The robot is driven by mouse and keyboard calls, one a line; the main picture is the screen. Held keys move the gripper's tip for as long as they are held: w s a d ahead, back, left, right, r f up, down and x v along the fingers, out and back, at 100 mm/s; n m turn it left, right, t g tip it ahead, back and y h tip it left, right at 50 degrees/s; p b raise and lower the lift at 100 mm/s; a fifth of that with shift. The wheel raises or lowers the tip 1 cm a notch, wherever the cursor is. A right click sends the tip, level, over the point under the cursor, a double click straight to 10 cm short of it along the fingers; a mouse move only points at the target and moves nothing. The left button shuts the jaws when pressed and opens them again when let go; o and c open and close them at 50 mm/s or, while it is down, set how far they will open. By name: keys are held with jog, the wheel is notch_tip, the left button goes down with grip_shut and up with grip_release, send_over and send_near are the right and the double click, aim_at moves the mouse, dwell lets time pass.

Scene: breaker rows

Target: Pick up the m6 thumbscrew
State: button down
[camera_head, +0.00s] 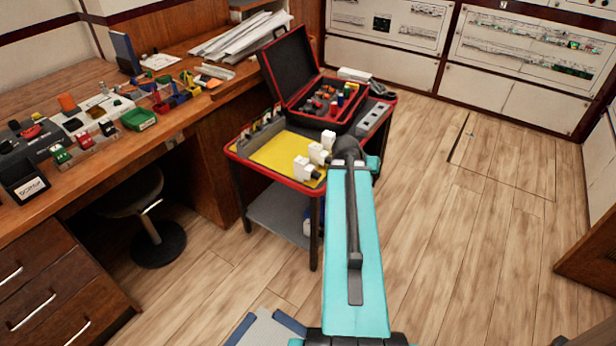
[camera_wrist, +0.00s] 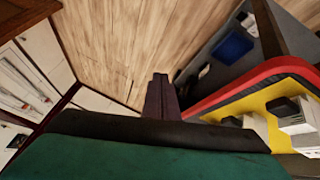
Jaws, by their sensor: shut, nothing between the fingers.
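I cannot pick out the M6 thumbscrew in either view. An open dark case (camera_head: 300,70) with a red rim stands on the tool cart, with several small coloured items inside too small to name. My gripper (camera_wrist: 160,82) shows in the wrist view as dark fingers closed together with nothing between them. It points over bare floor, beside the cart's red edge. In the head view my arm hides the gripper's fingers near the cart's right front side.
The cart's yellow top (camera_head: 275,157) carries white blocks (camera_head: 307,168) near its front corner. A wooden desk (camera_head: 150,165) with many small parts stands at left, with a round stool (camera_head: 157,240) below. The floor (camera_head: 470,230) at right is clear.

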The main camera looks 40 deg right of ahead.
jog(key=s+d+r+m+h+p, duration=0.1)
jog(key=s+d+r+m+h, duration=0.1)
jog(key=r, duration=0.6)
jog(key=s+d+r+m+g+h+p, duration=0.1)
jog(key=s+d+r+m+h, duration=0.1)
jog(key=d+r, duration=0.5)
jog(key=s+d+r+m+h+p, duration=0.1)
jog(key=s+d+r+m, duration=0.2)
jog(key=s+r, duration=0.3)
notch_tip(320, 180, up, 5)
jog(key=shift+d+f+g+h, duration=0.1)
jog(key=shift+d+g+h, duration=0.3)
jog(key=shift+d, duration=0.5)
